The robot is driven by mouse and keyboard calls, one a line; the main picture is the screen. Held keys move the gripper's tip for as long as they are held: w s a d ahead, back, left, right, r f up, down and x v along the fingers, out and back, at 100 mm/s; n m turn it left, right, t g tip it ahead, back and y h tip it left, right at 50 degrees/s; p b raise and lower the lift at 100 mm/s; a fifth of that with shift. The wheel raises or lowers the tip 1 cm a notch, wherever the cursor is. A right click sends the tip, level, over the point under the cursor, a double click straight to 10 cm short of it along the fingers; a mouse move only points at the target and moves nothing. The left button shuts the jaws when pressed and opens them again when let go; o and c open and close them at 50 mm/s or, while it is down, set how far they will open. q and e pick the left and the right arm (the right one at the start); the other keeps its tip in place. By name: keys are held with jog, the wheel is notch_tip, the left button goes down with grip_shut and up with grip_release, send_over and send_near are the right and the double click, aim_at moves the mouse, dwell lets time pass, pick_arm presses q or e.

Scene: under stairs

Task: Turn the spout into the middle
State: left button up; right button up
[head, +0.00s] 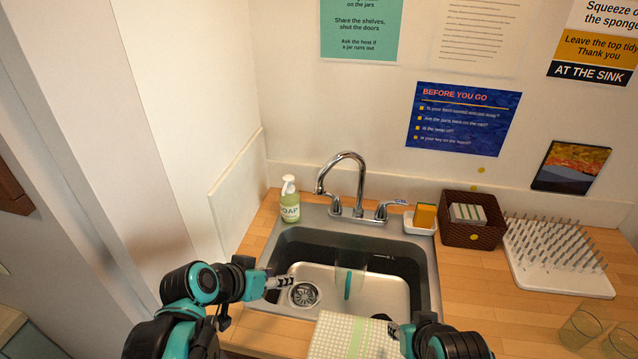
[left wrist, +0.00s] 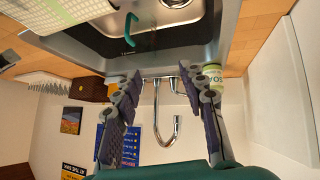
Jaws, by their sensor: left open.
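The chrome faucet's gooseneck spout (head: 343,158) rises behind the sink (head: 430,268) and arcs to the left, its tip over the sink's left back part. A lever handle stands on each side of its base. In the left wrist view the spout (left wrist: 157,120) shows upside down between my fingers, farther off. My left gripper (head: 286,282) is open and empty over the sink's left front part, in front of the spout and apart from it. It also shows in the left wrist view (left wrist: 163,120). My right gripper (head: 394,329) is mostly hidden by its arm, near the sink's front edge.
A soap bottle (head: 290,200) stands left of the faucet. A sponge (head: 424,215) in a white dish, a brown basket (head: 472,220) and a drying rack (head: 560,262) stand to the right. A checked towel (head: 345,335) lies at the front. A teal curved piece (head: 347,287) is in the sink.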

pick_arm(q)
jog(key=w+d+r+m+t+h, duration=0.1)
jog(key=w+d+r+m+h, duration=0.1)
jog(key=w, duration=0.4)
jog(key=w+d+r+m+t+h, duration=0.1)
jog(key=w+d+r+h, duration=0.15)
jog(key=w, duration=0.35)
jog(key=m+t+h, duration=0.2)
jog(key=m+h, duration=0.1)
jog(key=h, duration=0.1)
send_near(316, 184)
jog(key=x, duration=0.3)
jog(key=b+x, duration=0.2)
jog(key=x, duration=0.6)
jog(key=shift+w, duration=0.1)
pick_arm(e)
notch_tip(316, 184, down, 2)
jog(key=shift+f, duration=0.25)
pick_arm(q)
grip_shut()
